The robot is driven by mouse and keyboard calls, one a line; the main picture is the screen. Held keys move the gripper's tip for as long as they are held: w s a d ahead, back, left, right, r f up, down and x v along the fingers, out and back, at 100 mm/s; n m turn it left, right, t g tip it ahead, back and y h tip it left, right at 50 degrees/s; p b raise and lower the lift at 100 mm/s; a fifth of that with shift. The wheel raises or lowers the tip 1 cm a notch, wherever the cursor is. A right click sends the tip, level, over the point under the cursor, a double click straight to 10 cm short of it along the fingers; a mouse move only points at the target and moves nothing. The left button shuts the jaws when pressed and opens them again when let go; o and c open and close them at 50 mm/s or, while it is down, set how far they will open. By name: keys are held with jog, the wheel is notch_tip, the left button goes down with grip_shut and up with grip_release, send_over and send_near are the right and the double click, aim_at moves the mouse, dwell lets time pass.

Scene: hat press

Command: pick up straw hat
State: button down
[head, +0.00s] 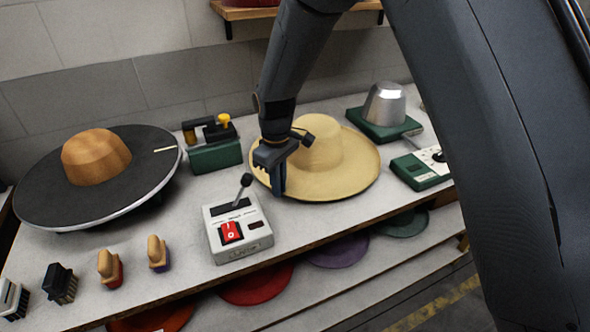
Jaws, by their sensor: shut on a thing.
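The straw hat (345,173) is pale yellow with a wide brim and a rounded crown. It sits at the middle right of the table in the head view, crown up. My gripper (276,182) comes down from above at the hat's left side and is shut on the brim's left edge. The gripper's fingers hide that part of the brim. The hat looks level and at or very near the table top; I cannot tell if there is a gap beneath it.
A grey control box (237,228) with a lever stands close in front of the gripper. A green-based metal hat form (385,108) and green device (422,168) stand right. A green machine (214,148) and round black platform (55,195) with a wooden block stand left. Brushes line the front.

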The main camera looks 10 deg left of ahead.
notch_tip(320, 180, up, 18)
jog(key=b, duration=0.4)
jog(key=shift+b, duration=0.3)
jog(key=c, duration=2.4)
grip_release()
jog(key=shift+c, duration=0.2)
grip_shut()
